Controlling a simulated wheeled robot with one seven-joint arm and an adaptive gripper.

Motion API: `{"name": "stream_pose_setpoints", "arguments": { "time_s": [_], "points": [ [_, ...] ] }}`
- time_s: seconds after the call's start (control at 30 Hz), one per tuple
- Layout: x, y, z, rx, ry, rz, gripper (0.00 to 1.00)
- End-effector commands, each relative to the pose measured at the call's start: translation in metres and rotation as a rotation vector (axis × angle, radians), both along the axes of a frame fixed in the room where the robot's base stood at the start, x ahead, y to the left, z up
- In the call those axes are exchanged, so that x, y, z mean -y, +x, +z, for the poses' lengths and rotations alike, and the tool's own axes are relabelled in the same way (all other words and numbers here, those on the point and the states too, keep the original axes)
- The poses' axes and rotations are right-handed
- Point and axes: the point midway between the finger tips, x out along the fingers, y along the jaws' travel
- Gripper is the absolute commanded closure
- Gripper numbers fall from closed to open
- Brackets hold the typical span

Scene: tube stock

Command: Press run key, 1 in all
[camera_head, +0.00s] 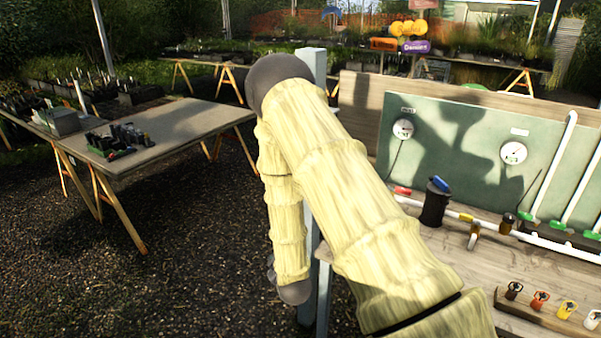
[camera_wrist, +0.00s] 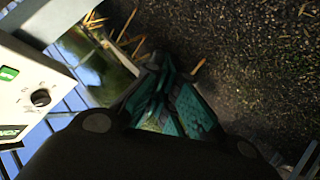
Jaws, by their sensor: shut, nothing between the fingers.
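In the wrist view a pale control box (camera_wrist: 22,92) stands at the left edge, partly cut off. It has a green key (camera_wrist: 8,73) and a round black knob (camera_wrist: 40,97) with small marks around it. I cannot read whether the green key is labelled run. My gripper (camera_wrist: 165,82) has teal fingers, shut and empty, to the right of the box and apart from it. The fingers point towards the dark gravel. In the head view my arm fills the middle, and neither the gripper nor the control box can be made out.
In the head view a work table (camera_head: 165,128) with small dark items stands at left. A green board (camera_head: 465,150) with gauges and white pipes stands at right, behind a wooden bench (camera_head: 450,255) with a dark canister (camera_head: 434,205). Gravel (camera_head: 190,270) between them is clear.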

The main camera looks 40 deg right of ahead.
Motion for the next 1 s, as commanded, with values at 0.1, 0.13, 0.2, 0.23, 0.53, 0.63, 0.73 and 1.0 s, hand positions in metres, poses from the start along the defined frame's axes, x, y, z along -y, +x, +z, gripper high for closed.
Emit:
{"name": "stream_pose_setpoints", "arguments": {
  "time_s": [0.1, 0.13, 0.2, 0.23, 0.53, 0.63, 0.73, 1.0],
  "points": [
    [0.022, 0.036, 0.053, 0.105, -0.086, 0.004, 1.0],
    [0.027, 0.044, 0.066, 0.13, -0.11, 0.005, 1.0],
    [0.04, 0.06, 0.094, 0.185, -0.162, 0.003, 1.0],
    [0.045, 0.066, 0.105, 0.205, -0.184, 0.002, 1.0],
    [0.076, 0.1, 0.18, 0.337, -0.327, -0.018, 1.0],
    [0.079, 0.102, 0.187, 0.349, -0.343, -0.02, 1.0],
    [0.08, 0.103, 0.189, 0.352, -0.346, -0.02, 1.0],
    [0.08, 0.103, 0.188, 0.352, -0.345, -0.02, 1.0]
  ]
}}
